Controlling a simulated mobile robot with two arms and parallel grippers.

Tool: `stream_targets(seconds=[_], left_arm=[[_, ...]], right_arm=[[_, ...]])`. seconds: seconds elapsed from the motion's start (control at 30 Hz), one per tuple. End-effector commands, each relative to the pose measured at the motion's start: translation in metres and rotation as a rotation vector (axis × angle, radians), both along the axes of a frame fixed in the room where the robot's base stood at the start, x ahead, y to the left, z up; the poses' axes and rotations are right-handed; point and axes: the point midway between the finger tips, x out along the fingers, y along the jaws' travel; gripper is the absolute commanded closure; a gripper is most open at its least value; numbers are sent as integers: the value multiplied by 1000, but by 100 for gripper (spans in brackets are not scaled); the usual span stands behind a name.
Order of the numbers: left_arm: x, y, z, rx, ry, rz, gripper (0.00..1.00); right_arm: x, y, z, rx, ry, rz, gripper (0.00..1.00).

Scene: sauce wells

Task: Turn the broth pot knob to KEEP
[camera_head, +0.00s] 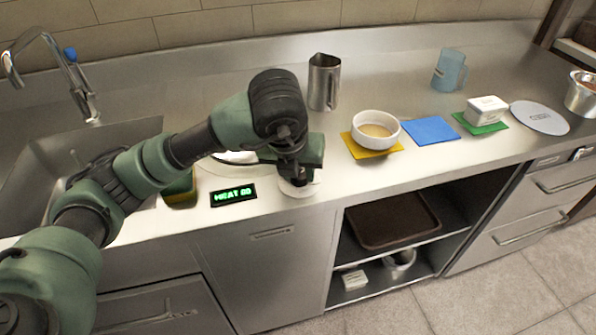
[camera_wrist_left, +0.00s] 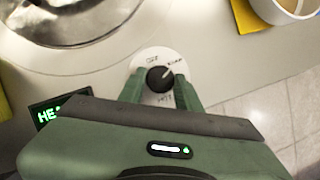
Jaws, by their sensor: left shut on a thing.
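The broth pot knob (camera_wrist_left: 159,79) is a small black knob on a white round dial (camera_wrist_left: 147,60) in the wrist view. The dial has labels that look like OFF, KEEP and HEAT; a pale mark on the knob points up right, towards KEEP. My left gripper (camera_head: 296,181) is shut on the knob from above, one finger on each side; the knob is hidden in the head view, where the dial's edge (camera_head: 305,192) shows. A green-lit display (camera_head: 233,195) left of the dial reads HEAT and digits I cannot read surely. My right gripper is out of view.
A round metal pot or well (camera_wrist_left: 75,22) lies behind the dial, mostly hidden by my arm in the head view. A white bowl (camera_head: 376,130) stands on a yellow mat to the right. A metal jug (camera_head: 324,82) stands behind. A sink (camera_head: 60,160) is at left.

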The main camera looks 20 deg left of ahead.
Motion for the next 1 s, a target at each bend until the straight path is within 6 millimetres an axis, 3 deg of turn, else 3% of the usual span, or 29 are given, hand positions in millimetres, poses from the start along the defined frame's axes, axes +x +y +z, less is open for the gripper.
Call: stream_targets(seconds=[0.3, 0.33, 0.4, 0.77, 1.0], left_arm=[[0, 0, 0, 0, 2, 0, 100], [0, 0, 0, -1, 2, 0, 58], [0, 0, 0, -1, 1, 0, 45], [-1, -1, 4, -1, -1, -2, 45], [-15, -1, 39, -2, -4, -4, 45]], right_arm=[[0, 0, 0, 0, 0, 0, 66], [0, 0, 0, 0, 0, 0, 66], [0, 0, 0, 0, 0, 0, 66], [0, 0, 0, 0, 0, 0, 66], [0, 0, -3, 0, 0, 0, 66]])
